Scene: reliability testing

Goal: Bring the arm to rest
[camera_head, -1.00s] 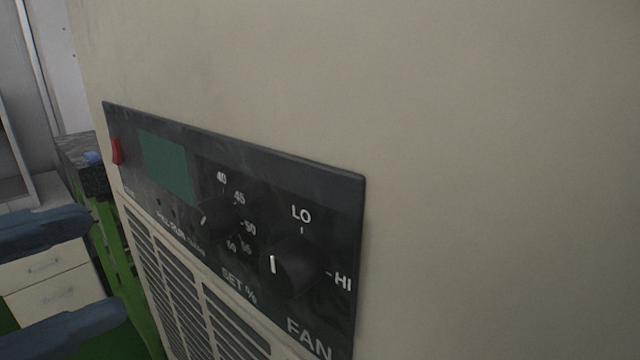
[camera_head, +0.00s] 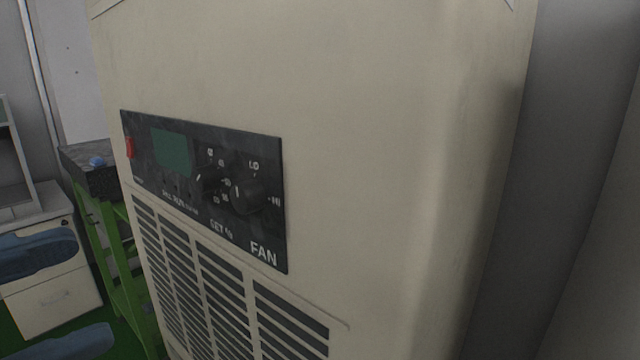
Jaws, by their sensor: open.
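My gripper (camera_head: 94,292) reaches in from the left edge with two blue fingers, one above the other. They are open with a clear gap between them, and nothing is held. The upper fingertip is left of the beige machine, apart from it in the picture. The rest of my arm is out of view.
A tall beige machine (camera_head: 390,160) fills the middle. Its dark panel (camera_head: 150,183) has a red switch (camera_head: 130,147), a green display (camera_head: 171,147) and a fan knob (camera_head: 247,196). Behind are a green-framed stand (camera_head: 122,285) and a white drawer cabinet (camera_head: 75,290).

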